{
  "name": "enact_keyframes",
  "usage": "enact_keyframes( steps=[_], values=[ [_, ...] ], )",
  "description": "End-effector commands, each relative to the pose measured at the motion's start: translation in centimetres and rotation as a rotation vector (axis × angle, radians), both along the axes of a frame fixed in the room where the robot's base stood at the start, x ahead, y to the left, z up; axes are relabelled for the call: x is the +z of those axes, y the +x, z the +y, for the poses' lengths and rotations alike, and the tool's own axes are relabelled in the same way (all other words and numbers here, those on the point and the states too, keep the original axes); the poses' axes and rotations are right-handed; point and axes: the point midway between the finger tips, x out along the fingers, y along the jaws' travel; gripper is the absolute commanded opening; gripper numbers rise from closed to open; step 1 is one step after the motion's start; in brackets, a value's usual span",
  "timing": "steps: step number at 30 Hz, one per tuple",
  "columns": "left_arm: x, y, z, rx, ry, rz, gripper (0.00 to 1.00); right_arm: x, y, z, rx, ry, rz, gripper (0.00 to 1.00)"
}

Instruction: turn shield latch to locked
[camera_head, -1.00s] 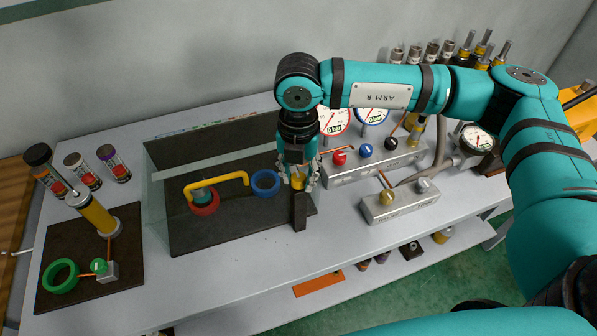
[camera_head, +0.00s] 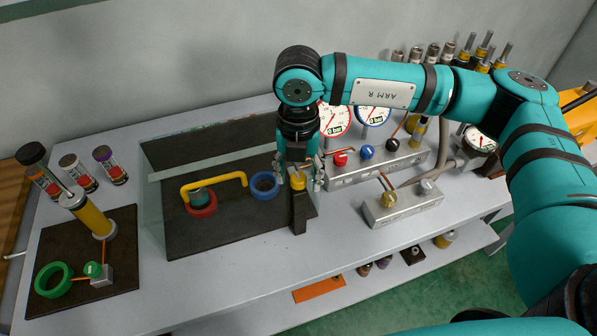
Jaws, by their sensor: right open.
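The shield latch appears to be the yellow knob (camera_head: 298,182) on top of a dark post (camera_head: 299,213) at the right front of the shield. The clear shield with its pale top edge (camera_head: 222,165) stands over a dark mat (camera_head: 225,228). My right gripper (camera_head: 299,184) points down from above with its fingers apart, one on each side of the yellow knob. I cannot tell whether the fingers touch it. The knob's turn position is partly hidden by the gripper. My left gripper is not in view.
Valve blocks (camera_head: 402,206) and pressure gauges (camera_head: 335,120) stand close on the right. A green ring (camera_head: 53,279) lies on another mat at left.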

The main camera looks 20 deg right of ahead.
Motion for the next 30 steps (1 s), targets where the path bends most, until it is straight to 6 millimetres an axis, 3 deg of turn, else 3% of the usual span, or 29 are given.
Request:
enact_keyframes(
  steps=[5,12,18,30],
  values=[
    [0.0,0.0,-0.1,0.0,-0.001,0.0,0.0,2.2,0.1,0.0,0.0,0.002,-0.005,0.53],
    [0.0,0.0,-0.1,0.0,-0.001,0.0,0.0,7.4,0.1,0.0,0.0,0.001,-0.005,0.53],
    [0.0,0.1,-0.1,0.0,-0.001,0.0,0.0,10.6,0.1,0.1,0.0,0.001,-0.003,0.53],
    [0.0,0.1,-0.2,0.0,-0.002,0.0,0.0,11.9,0.0,0.0,0.0,0.001,0.0,0.53]
  ],
)
